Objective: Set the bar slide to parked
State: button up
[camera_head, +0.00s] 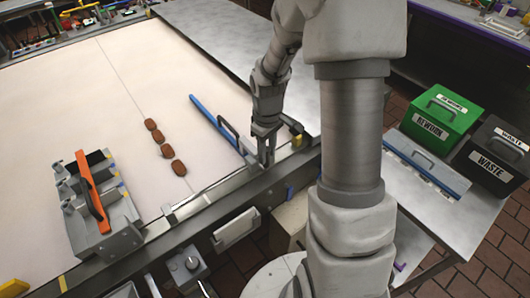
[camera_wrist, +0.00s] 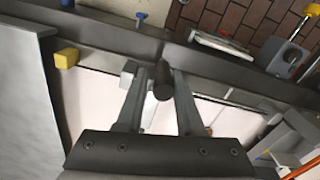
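My gripper (camera_head: 265,147) points down at the near side rail (camera_head: 225,192) of the pale belt. In the wrist view its two fingers (camera_wrist: 160,84) stand apart on either side of a dark upright knob (camera_wrist: 163,86). I cannot tell whether they touch the knob. The knob appears to stand at the rail and may belong to the bar slide. A blue bar (camera_head: 212,121) with a dark handle (camera_head: 229,129) lies over the belt beside the gripper. No "parked" marking is readable.
An orange-handled grey unit (camera_head: 90,190) stands over the belt at left. Several brown biscuits (camera_head: 167,151) lie on the belt. A yellow block (camera_wrist: 66,59) sits near the rail. Green (camera_head: 440,118) and black (camera_head: 495,153) bins and a blue-topped unit (camera_head: 428,165) stand at right.

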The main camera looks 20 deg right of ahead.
jog(key=o, duration=0.3)
jog(key=shift+d, duration=0.2)
jog(key=shift+o, duration=0.2)
jog(key=shift+a, duration=0.1)
jog(key=shift+r, duration=0.1)
notch_tip(320, 180, up, 17)
jog(key=shift+r, duration=0.15)
jog(key=s+a+r+m+t, duration=0.2)
jog(key=s+a+r, duration=0.1)
jog(key=s, duration=0.5)
jog(key=s+a+r+m+t, duration=0.3)
jog(key=s, duration=0.6)
jog(key=shift+s+a+r+t, duration=0.15)
jog(key=shift+r+t, duration=0.15)
